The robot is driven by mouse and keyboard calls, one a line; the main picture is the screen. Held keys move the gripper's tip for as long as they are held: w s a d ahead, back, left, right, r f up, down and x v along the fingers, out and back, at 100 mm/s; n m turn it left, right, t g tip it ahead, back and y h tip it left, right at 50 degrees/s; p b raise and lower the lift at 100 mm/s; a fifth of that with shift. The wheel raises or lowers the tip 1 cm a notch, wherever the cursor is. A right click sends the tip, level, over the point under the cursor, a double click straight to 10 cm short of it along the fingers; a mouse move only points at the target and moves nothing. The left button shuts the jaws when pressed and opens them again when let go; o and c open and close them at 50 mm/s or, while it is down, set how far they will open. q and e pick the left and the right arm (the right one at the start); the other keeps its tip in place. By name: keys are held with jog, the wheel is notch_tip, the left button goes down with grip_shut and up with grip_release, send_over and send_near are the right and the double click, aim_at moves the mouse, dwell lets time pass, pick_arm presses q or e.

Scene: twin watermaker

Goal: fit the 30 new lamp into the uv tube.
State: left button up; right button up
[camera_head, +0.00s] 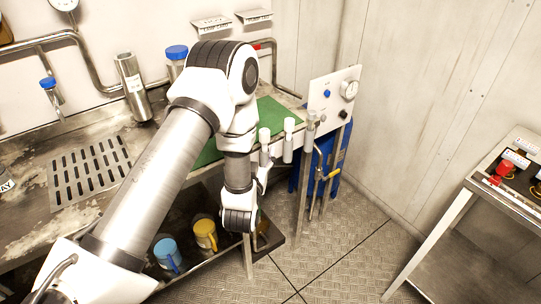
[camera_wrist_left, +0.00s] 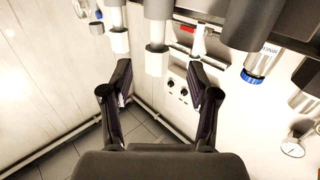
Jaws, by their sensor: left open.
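My left gripper (camera_head: 265,172) is at the bench's front edge in the head view, partly hidden by its own wrist. In the left wrist view my left gripper (camera_wrist_left: 163,78) shows two spread dark fingers with nothing clamped between them. White-ended tubes (camera_head: 264,140) (camera_head: 288,140) are upright by the bench front, just above the gripper. In the wrist view one white-ended tube (camera_wrist_left: 157,60) lines up with the gap between the fingers; another (camera_wrist_left: 119,42) is to its left. I cannot tell which is the 30 lamp or the uv tube. My right gripper is not in view.
A steel cylinder (camera_head: 132,88) and a blue-lidded container (camera_head: 176,55) stand at the back of the bench. A gauge panel (camera_head: 335,93) is right of the tubes. Blue (camera_head: 166,254) and yellow (camera_head: 205,234) mugs sit low. A cart (camera_head: 490,190) stands right; floor between is clear.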

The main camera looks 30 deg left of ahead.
aim_at(263, 140)
pick_arm(q)
jog(key=w, duration=0.1)
jog(key=w+r+p, duration=0.1)
jog(key=w+r, duration=0.1)
jog(key=shift+a+p, duration=0.25)
jog(key=shift+p, duration=0.05)
jog(key=w+a, duration=0.1)
jog(key=w+f, duration=0.1)
jog(key=w, duration=0.1)
jog(key=shift+a, duration=0.4)
jog(key=shift+d, duration=0.1)
jog(key=shift+c, duration=0.3)
jog(key=shift+r, duration=0.1)
jog(key=c, duration=0.6)
grip_shut()
